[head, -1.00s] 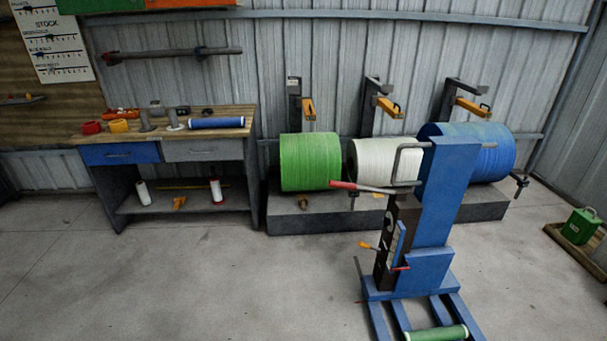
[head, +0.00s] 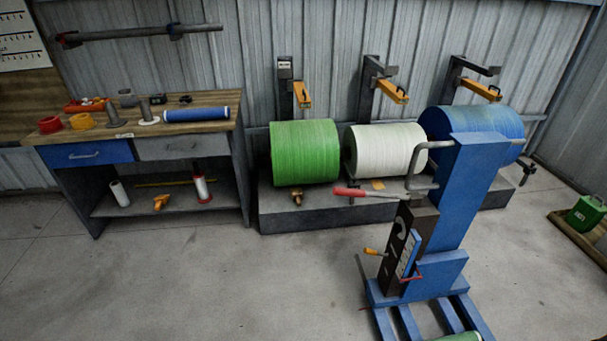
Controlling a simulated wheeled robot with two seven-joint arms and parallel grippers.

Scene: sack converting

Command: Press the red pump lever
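The red pump lever (head: 350,192) is a red grip on a thin grey bar. It sticks out to the left, nearly level, from the upper part of a blue lifting stand (head: 463,190) at the right of the head view. A dark block (head: 410,235) with light markings sits below the lever on the stand. A smaller red handle (head: 411,278) and a yellow-orange handle (head: 372,251) are lower on the stand. Neither of my grippers shows in the head view.
Green (head: 305,153), white (head: 385,149) and blue (head: 478,124) rolls rest on a low grey plinth (head: 283,215) behind the stand. A workbench (head: 140,150) stands at the left. A green can (head: 585,214) is at the far right. The floor left of the stand is clear.

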